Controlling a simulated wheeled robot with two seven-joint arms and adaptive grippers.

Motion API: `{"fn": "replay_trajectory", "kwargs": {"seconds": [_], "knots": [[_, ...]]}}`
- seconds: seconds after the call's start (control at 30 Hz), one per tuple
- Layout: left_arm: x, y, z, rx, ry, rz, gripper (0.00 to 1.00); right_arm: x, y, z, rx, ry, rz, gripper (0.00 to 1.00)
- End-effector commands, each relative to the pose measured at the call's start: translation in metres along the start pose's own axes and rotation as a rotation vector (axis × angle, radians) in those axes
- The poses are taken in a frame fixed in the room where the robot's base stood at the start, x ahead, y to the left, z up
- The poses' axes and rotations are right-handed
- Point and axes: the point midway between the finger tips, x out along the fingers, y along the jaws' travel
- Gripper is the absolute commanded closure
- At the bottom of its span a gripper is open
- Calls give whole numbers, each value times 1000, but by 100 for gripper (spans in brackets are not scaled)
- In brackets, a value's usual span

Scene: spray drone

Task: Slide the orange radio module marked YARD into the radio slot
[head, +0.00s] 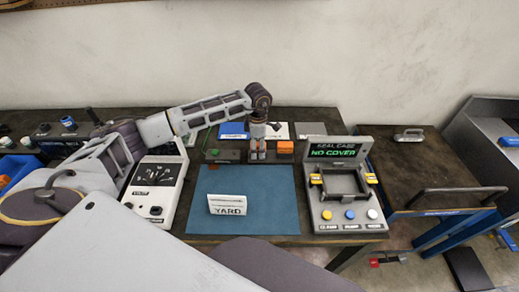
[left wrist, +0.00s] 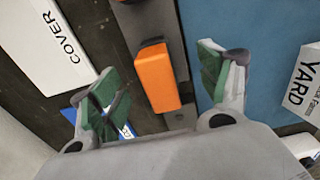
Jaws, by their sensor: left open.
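In the left wrist view the block lies between the spread green-padded fingers (left wrist: 170,68), with gaps on both sides. A white sign reading YARD (head: 227,206) stands on the mat. I cannot make out the radio slot. My right gripper is not in view.
The blue mat (head: 265,220) is mostly clear. A grey seal case station (head: 343,190) reading NO COVER stands right of it. A white meter box (head: 153,190) stands left. A COVER card (left wrist: 60,45) lies behind the strip. A side cart (head: 425,165) is at right.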

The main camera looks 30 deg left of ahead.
Motion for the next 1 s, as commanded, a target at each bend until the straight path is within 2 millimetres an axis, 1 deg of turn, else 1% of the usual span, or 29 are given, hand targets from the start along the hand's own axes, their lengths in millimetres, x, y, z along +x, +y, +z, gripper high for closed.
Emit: {"fn": "replay_trajectory", "kwargs": {"seconds": [0.67,0.7,1.0], "knots": [[0,0,0,0,0,0,23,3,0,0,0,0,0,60],[0,0,0,0,0,0,24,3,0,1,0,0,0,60],[0,0,0,0,0,0,63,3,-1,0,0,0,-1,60]]}}
